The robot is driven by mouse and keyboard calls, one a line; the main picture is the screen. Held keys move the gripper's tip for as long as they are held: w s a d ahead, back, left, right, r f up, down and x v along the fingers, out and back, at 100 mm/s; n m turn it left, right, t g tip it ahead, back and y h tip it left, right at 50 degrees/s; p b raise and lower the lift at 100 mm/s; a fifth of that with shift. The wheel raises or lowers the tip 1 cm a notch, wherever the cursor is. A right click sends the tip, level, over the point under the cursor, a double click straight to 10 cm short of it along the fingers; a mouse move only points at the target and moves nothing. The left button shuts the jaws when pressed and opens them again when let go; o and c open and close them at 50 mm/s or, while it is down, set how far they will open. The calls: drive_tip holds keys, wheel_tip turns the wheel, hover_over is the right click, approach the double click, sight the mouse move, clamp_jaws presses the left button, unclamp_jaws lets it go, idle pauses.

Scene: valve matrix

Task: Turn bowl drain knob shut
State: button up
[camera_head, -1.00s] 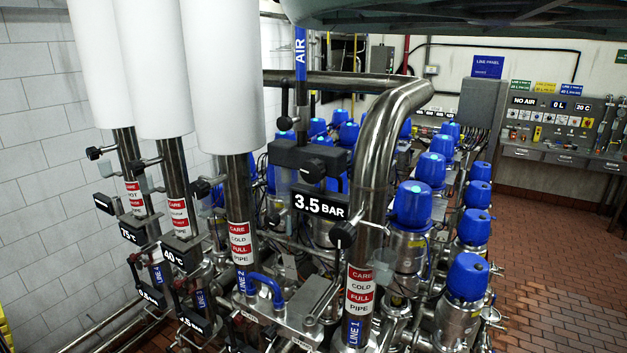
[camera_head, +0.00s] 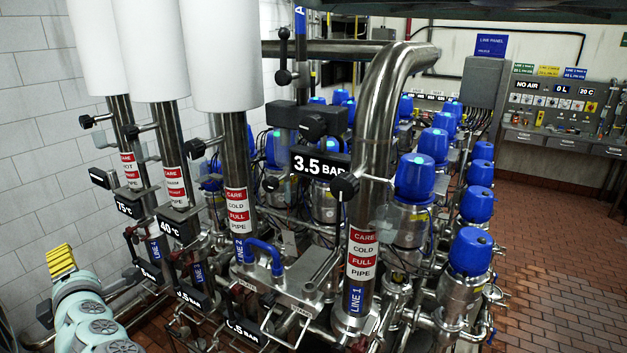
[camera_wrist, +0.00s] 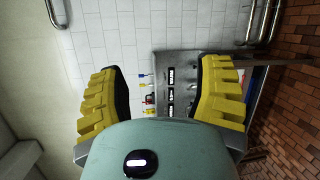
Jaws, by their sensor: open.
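In the wrist view my gripper (camera_wrist: 165,85) is open, with its two yellow ridged fingers wide apart and nothing between them. In the head view my gripper (camera_head: 61,261) shows as a yellow ridged end at the lower left, near the white tiled wall and left of the pipes. I cannot pick out which knob is the bowl drain knob. Between the fingers, farther off, the wrist view shows a grey panel (camera_wrist: 182,70) turned sideways, with dark displays and small coloured controls. The panel's labels are too small to read there.
A dense valve matrix of steel pipes (camera_head: 377,130) and blue-capped valves (camera_head: 470,251) fills the middle. A blue handle (camera_head: 265,251) and black knobs stick out at its front. A control panel (camera_head: 560,105) stands at the back right. Brick floor (camera_head: 570,260) is open at right.

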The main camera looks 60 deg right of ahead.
drive_tip(key=s+d+g+h+b, duration=0.1)
drive_tip(key=s+d+g+h, duration=0.15)
drive_tip(key=d+h, duration=0.4)
drive_tip(key=m+g+h+b, duration=0.1)
drive_tip(key=m+g+h, duration=0.3)
drive_tip(key=g+h, duration=0.6)
approach(267, 187)
drive_tip(key=shift+w+d+r+g+y+p, duration=0.25)
drive_tip(key=shift+d+r+g+y+p, duration=0.15)
drive_tip(key=shift+d+p, duration=0.4)
drive_tip(key=shift+w+d+r+g+y+p, duration=0.2)
drive_tip(key=shift+d+r+g+y+p, duration=0.15)
drive_tip(key=shift+d+p, duration=0.45)
drive_tip(key=shift+w+d+r+g+y+p, duration=0.3)
drive_tip(key=shift+d+r+g+p, duration=0.25)
drive_tip(key=shift+d, duration=0.4)
drive_tip(key=shift+d+f+p, duration=0.2)
drive_tip(key=shift+d+p, duration=0.15)
drive_tip(key=shift+d, duration=1.1)
drive_tip(key=shift+w+d+b, duration=0.1)
drive_tip(key=shift+d+b, duration=0.3)
drive_tip(key=shift+d, duration=0.95)
drive_tip(key=shift+o, duration=0.3)
drive_tip(key=shift+f+t, duration=0.1)
drive_tip(key=shift+t, duration=0.25)
clamp_jaws()
